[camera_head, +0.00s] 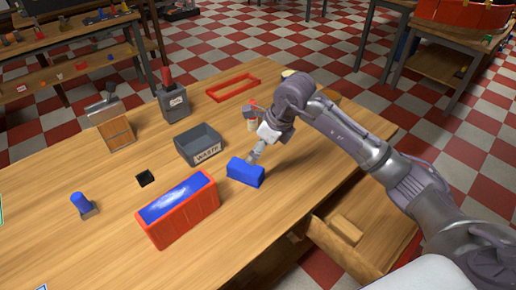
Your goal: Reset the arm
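My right arm comes in from the right and reaches over the wooden table (110,232). My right gripper (255,158) points down at the top of a blue block (245,173). Its fingertips are at or just behind the block's upper edge. I cannot tell whether they touch or grip it, because the fingers are small and partly hidden. My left arm and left gripper are not in view.
An open drawer (345,250) juts out at the front right.

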